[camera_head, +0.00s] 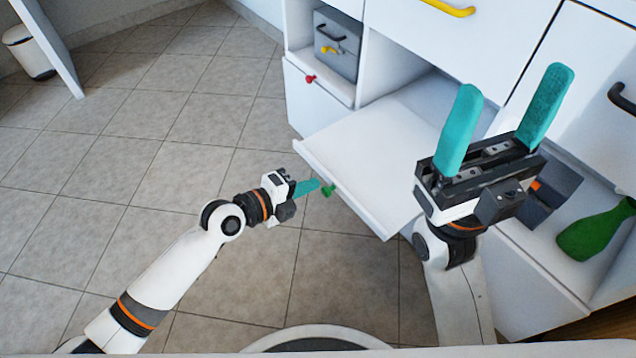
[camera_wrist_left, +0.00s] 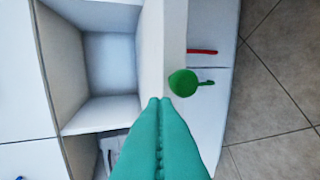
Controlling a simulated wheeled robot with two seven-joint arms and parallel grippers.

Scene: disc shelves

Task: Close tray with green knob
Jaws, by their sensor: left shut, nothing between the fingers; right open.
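The white tray (camera_head: 372,160) is pulled out of the white cabinet. Its green knob (camera_head: 327,191) sits on the front edge. My left gripper (camera_head: 316,185) is shut and empty, with its teal fingertips close to the green knob. In the left wrist view the shut fingertips (camera_wrist_left: 160,102) lie just below the green knob (camera_wrist_left: 183,83); I cannot tell whether they touch it. My right gripper (camera_head: 500,118) is open and empty, raised in front of the cabinet at the right.
A red knob (camera_head: 310,79) is on the closed front left of the tray. A grey box (camera_head: 337,45) stands in a compartment above it. A green bottle (camera_head: 596,230) lies at the right. The tiled floor (camera_head: 150,120) at the left is clear.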

